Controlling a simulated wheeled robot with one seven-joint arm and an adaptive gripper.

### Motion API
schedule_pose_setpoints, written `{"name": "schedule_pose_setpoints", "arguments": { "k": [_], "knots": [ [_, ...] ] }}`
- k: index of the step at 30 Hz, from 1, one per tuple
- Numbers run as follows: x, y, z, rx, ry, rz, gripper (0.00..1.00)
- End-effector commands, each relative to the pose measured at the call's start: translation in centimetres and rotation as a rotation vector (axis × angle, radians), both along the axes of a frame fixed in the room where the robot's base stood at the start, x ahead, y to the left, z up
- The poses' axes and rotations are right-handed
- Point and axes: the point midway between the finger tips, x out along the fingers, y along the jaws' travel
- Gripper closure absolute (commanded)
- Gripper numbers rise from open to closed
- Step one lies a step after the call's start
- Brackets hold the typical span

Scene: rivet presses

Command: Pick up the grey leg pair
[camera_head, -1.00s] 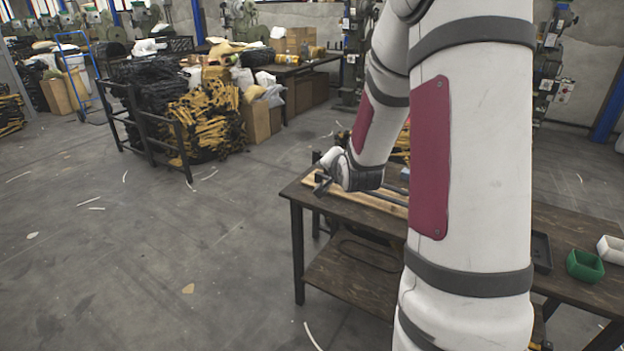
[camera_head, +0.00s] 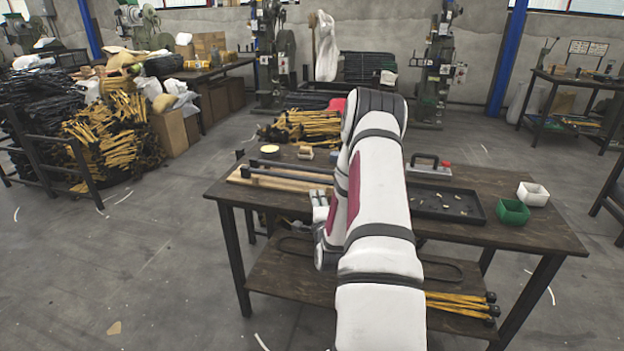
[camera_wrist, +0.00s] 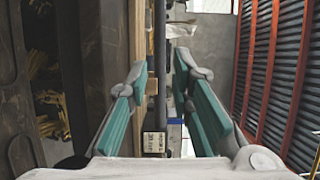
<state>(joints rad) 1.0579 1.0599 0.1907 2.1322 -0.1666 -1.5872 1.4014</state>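The grey leg pair (camera_head: 280,178) shows in the head view as dark grey bars lying lengthwise on a pale wooden board at the left of the work table (camera_head: 470,224). My arm hides their right ends. In the wrist view a dark grey bar (camera_wrist: 160,50) runs up the picture between the fingers of my gripper (camera_wrist: 160,75). The teal-padded fingers are open, with a gap on both sides of the bar. I cannot tell how far above the bar they are. In the head view my gripper is mostly hidden by my arm.
A black tray (camera_head: 447,214) with small parts, a green bin (camera_head: 513,213) and a white bin (camera_head: 533,194) stand at the table's right. A dark-handled tool (camera_head: 428,168) lies behind the tray. Yellow-and-black parts (camera_head: 460,303) lie on the lower shelf. Floor left of the table is clear.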

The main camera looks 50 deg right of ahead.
Motion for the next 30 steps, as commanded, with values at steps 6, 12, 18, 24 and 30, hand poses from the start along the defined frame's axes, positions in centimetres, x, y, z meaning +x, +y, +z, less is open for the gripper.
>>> {"name": "schedule_pose_setpoints", "arguments": {
  "k": [6, 12, 18, 24, 30],
  "knots": [
    [2.6, -2.5, -0.1, -0.001, 0.001, 0.001, 0.79],
    [3.4, -3.4, 0.0, 0.001, 0.002, 0.000, 0.79],
    [5.2, -5.2, 0.0, -0.002, 0.001, 0.001, 0.79],
    [6.9, -6.9, 0.0, -0.001, 0.002, 0.001, 0.79],
    [7.2, -7.3, 0.0, 0.000, 0.003, 0.001, 0.79]
  ]
}}
